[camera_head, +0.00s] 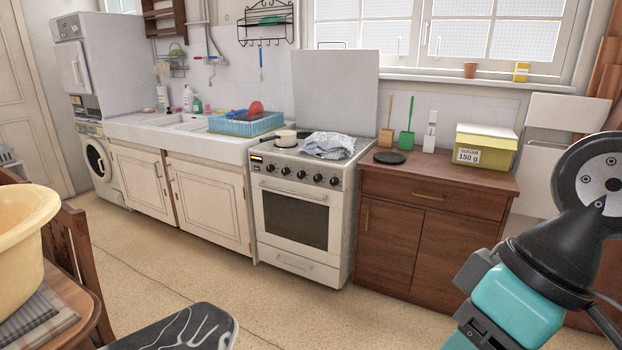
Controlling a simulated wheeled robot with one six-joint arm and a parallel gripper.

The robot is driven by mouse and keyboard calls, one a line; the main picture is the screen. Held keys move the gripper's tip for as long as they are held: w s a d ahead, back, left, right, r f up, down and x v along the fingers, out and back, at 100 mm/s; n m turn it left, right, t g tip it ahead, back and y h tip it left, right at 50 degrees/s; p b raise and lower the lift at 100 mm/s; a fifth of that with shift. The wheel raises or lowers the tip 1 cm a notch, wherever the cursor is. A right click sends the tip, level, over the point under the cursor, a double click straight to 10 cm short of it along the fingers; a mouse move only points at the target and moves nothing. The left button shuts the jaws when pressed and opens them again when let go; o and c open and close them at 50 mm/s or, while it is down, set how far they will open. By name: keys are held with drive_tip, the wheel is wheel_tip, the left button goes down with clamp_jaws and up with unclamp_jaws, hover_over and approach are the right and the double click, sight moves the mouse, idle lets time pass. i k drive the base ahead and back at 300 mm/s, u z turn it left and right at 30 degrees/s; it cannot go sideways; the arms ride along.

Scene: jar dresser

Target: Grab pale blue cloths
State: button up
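A crumpled pale blue and white cloth (330,145) lies on top of the white stove (295,215), at the right side of the hob. A small light pan (285,138) is beside it on the left. I cannot tell whether the heap is one cloth or more. Part of my arm, teal and black, shows at the lower right, apart from the cloth. My gripper's fingers do not show.
A wooden dresser (400,230) stands right of the stove, with a dark round plate (389,157) and a yellow sugar box (485,147). The floor (190,270) before the stove is clear.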

sight(330, 145)
drive_tip(key=u, duration=0.2)
drive_tip(key=i, duration=2.5)
drive_tip(key=u, duration=0.4)
drive_tip(key=i, duration=1.25)
drive_tip(key=u, duration=0.1)
